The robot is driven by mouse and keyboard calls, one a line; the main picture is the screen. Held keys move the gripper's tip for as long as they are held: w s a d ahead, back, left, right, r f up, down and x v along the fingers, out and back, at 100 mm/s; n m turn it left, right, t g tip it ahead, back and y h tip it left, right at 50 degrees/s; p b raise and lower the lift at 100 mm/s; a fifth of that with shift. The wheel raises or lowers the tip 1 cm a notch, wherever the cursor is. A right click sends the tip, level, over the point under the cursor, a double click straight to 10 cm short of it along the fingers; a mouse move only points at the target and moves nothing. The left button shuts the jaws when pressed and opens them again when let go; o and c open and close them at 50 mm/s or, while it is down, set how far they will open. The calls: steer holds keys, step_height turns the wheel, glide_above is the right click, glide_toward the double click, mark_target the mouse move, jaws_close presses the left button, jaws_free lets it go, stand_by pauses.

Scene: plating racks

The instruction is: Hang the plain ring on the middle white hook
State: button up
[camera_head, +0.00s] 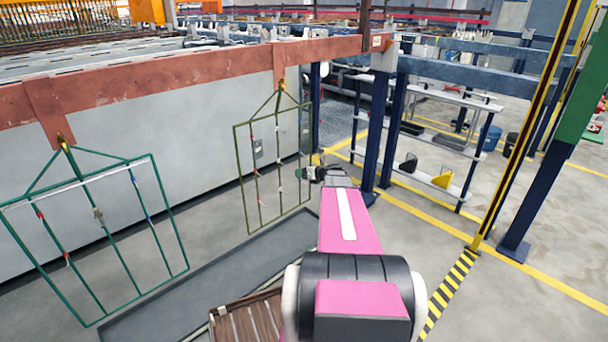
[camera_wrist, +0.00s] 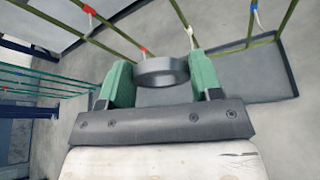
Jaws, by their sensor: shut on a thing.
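My gripper (camera_wrist: 161,82) has its two green fingers shut on the plain grey ring (camera_wrist: 160,72), with the ring's opening facing up in the wrist view. In the head view, my gripper (camera_head: 308,174) is beside the right edge of the olive rack (camera_head: 248,182); the ring is too small to make out there. A white hook (camera_wrist: 190,60) is on a rack bar just beyond the ring in the wrist view. I cannot tell which is the middle one, or whether the ring touches one.
A green rack (camera_head: 186,270) with several hooks hangs at left from the red-brown beam (camera_head: 180,75). A grey wall panel (camera_head: 200,150) stands behind both racks. Blue posts (camera_head: 378,140) and shelves (camera_head: 440,145) stand at right. A slatted wooden thing (camera_head: 245,322) is low in front.

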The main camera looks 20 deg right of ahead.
steer(key=w+a, duration=0.3)
steer(key=w, duration=0.5)
steer(key=shift+w+f, duration=0.2)
steer(key=shift+f, duration=0.1)
stand_by(0.4)
steer(key=shift+w+a, duration=0.2)
steer(key=shift+w, duration=0.3)
steer(key=shift+w+a, duration=0.2)
steer(key=shift+w, duration=0.25)
stand_by(0.9)
steer(key=shift+w+a+f, duration=0.2)
steer(key=shift+w+f, duration=0.2)
steer(key=shift+w, duration=0.15)
steer(key=shift+w+a+f, duration=0.1)
steer(key=shift+w+f, duration=0.1)
steer(key=shift+f, duration=0.05)
stand_by(0.6)
stand_by(0.3)
steer(key=o, duration=1.1)
